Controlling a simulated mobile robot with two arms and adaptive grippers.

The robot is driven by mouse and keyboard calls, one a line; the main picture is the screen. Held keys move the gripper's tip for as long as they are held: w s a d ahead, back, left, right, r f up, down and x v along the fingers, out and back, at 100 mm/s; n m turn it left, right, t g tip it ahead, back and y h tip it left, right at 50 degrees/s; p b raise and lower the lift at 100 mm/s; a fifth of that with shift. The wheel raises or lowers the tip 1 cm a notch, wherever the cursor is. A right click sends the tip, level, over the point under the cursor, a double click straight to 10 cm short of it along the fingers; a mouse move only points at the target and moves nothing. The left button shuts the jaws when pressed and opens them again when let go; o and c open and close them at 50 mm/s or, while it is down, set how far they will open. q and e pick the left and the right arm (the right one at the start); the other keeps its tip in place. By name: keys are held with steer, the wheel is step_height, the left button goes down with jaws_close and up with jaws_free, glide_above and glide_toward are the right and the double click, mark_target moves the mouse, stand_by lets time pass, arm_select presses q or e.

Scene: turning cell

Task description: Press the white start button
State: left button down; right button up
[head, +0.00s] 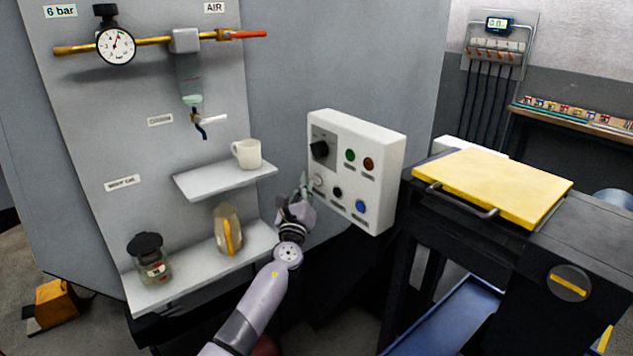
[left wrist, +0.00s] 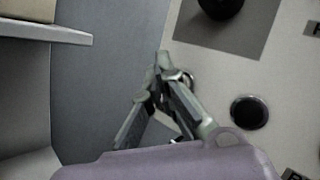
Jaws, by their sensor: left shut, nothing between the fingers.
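The white control box (head: 384,150) faces me in the middle of the head view. The white button (head: 319,180) sits at its left side, below a black rotary knob (head: 319,149). My left gripper (head: 304,183) is shut and empty, with its fingertips close beside the white button. In the left wrist view my fingertips (left wrist: 162,62) partly cover the ringed white button (left wrist: 188,79). I cannot tell whether they touch it. My right gripper is not in view.
Green (head: 350,155), brown (head: 368,163), black (head: 337,192) and blue (head: 360,206) buttons share the box. Left of my gripper, a shelf (head: 205,187) carries a white mug (head: 247,154); a lower shelf (head: 190,271) holds a jar and a jug. A yellow-topped machine (head: 493,183) stands right.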

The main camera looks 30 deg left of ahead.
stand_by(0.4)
arm_select(q)
steer(key=shift+w, duration=0.15)
steer(key=shift+w+d, duration=0.15)
steer(key=shift+w, duration=0.1)
